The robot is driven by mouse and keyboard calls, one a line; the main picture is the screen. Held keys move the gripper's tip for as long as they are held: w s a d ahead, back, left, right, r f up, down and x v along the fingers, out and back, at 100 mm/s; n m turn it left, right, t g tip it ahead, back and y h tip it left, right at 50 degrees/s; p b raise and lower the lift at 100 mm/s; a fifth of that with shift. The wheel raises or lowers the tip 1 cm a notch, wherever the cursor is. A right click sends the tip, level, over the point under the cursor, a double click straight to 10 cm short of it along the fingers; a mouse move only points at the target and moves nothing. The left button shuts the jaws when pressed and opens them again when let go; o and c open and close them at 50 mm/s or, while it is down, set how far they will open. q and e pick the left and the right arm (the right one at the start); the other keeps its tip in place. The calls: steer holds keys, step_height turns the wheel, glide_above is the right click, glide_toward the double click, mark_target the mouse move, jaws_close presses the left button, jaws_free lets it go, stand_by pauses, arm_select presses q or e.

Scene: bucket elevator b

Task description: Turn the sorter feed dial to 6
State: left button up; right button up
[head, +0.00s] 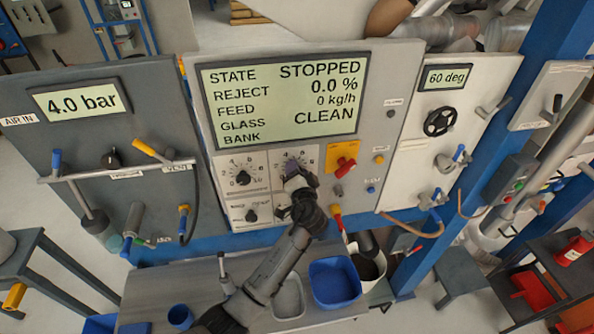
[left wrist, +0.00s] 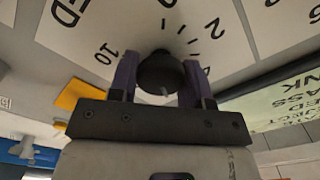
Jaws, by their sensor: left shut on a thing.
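My left gripper (head: 291,166) is at the right-hand of the two upper dials on the central panel, below the display. In the left wrist view my left gripper (left wrist: 160,72) is shut on a round black dial knob (left wrist: 161,74), with one purple finger on each side. The white dial face (left wrist: 215,22) shows tick marks, 10, 0 and 2, and a cut-off label ending in "ED". I cannot read the knob's pointer setting. The display (head: 278,98) reads STOPPED, 0.0 %, 0 kg/h and CLEAN. My right gripper is not in view.
Another upper dial (head: 242,177) stands to the left and a small knob (head: 251,215) below it. A red switch on an orange plate (head: 343,160) is close to the right of my gripper. A blue bin (head: 335,283) sits on the bench below.

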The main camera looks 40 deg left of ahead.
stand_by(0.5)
arm_select(q)
steer(key=o, duration=0.9)
steer(key=shift+b+v, duration=1.55)
steer(key=shift+v, duration=5.4)
